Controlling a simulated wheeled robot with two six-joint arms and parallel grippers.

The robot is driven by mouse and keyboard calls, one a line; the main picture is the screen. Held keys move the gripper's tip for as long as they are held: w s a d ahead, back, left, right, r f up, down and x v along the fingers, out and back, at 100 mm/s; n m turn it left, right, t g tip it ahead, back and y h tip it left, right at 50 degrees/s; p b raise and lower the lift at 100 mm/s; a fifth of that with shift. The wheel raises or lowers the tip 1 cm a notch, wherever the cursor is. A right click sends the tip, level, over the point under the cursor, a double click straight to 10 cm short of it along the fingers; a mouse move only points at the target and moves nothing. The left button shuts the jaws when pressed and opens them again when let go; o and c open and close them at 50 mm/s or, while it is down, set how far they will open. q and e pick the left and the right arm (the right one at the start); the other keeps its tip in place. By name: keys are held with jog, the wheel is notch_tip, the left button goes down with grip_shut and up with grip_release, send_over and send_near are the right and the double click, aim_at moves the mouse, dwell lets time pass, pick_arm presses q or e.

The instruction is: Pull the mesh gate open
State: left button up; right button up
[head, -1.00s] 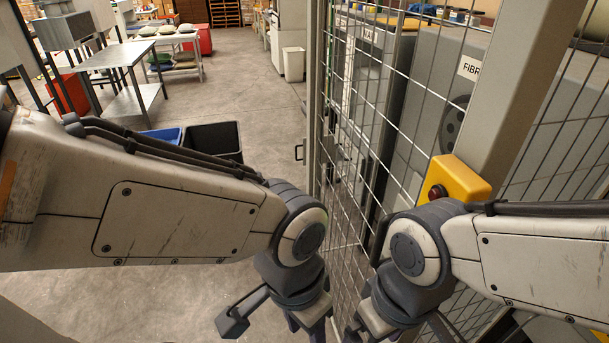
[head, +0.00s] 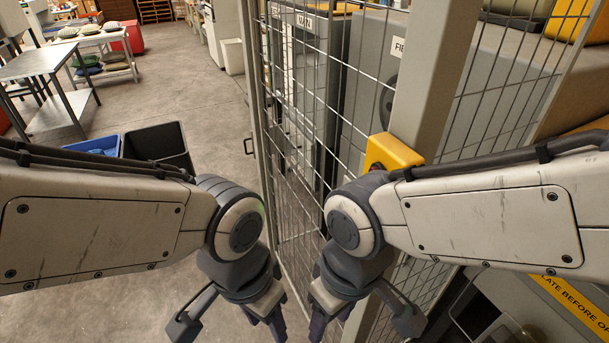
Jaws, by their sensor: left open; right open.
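The mesh gate (head: 342,100) is a grey wire grid in a metal frame. A dark pull handle (head: 248,147) sticks out from its left upright. My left gripper (head: 268,325) hangs at the bottom middle, in front of the gate's lower part and below the handle, touching nothing that I can see. My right gripper (head: 325,322) hangs just right of it, in front of the mesh. Both are open, with fingers pointing down and partly cut off by the frame. Neither holds the gate or handle. My arms hide the gate's lower right part.
A yellow box (head: 392,154) with a red button sits on the grey post (head: 433,80) right of the gate. Grey machines stand behind the mesh. A black bin (head: 160,145) and blue bin (head: 97,143) stand on the left floor. Metal tables (head: 45,65) stand farther back.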

notch_tip(320, 180, up, 13)
jog(key=w+n+p, duration=0.1)
jog(key=w+p, duration=0.1)
jog(key=p, duration=1)
jog(key=w+a+n+h+p, duration=0.1)
jog(key=w+n+h, duration=0.2)
jog(key=w+n, duration=0.3)
jog(key=w+f+n+t+h+p, duration=0.1)
jog(key=w+f+n+h+p, duration=0.15)
jog(key=w+n, duration=0.6)
jog(key=w+d+f, duration=0.1)
jog(key=f, duration=0.2)
jog(key=w+d+f+m+p, duration=0.1)
jog(key=f, duration=0.2)
jog(key=w+d+f+m, duration=0.1)
jog(key=f, duration=0.2)
jog(key=shift+w+d+f, duration=0.2)
jog(key=shift+c, duration=0.4)
grip_shut()
